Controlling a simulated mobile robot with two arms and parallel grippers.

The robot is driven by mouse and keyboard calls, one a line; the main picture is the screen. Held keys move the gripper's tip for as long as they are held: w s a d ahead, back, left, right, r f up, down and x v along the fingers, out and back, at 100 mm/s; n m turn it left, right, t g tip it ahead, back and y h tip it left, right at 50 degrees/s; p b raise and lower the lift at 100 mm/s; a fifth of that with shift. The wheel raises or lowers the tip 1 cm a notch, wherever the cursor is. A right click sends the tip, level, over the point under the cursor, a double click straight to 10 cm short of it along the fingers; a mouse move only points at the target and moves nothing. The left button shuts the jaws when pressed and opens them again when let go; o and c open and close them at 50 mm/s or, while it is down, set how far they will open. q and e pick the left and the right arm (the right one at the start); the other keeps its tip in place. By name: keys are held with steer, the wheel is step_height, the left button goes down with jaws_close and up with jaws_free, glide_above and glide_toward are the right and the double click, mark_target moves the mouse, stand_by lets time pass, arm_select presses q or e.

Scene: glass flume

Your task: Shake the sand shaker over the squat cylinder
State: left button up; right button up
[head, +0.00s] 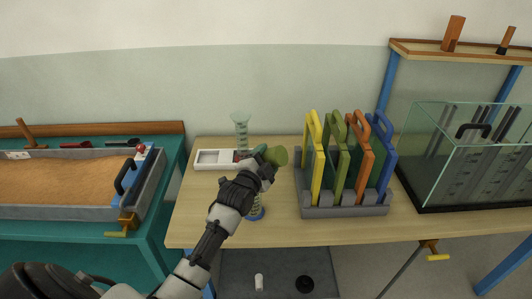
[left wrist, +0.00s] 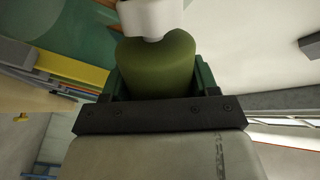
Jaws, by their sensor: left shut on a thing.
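My left gripper (head: 266,160) is shut on an olive-green rounded body (head: 278,156), which I take to be the sand shaker, above the wooden table. In the left wrist view the olive body (left wrist: 158,68) sits between the green finger pads, with a white part (left wrist: 150,18) at its far end. A clear vessel with a flared top (head: 240,121) stands just behind the gripper. A blue ringed base (head: 257,212) shows beside my forearm. My arm hides what lies between them, so I cannot tell if they are one cylinder. My right gripper is not in view.
A white tray (head: 205,166) lies left of the gripper. A grey rack (head: 345,210) with coloured-handled panels stands close on the right, with a glass tank (head: 440,160) beyond. A sand box (head: 60,213) stands at left. The table's front right is clear.

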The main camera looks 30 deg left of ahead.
arm_select(q)
steer(key=shift+w+a+r, duration=0.1)
steer(key=shift+r, duration=0.55)
step_height(320, 180, up, 2)
steer(key=shift+r, duration=0.1)
step_height(320, 180, down, 2)
steer(key=shift+f, duration=0.15)
step_height(320, 180, up, 2)
steer(key=shift+r, duration=0.2)
step_height(320, 180, down, 3)
steer(key=shift+r, duration=0.35)
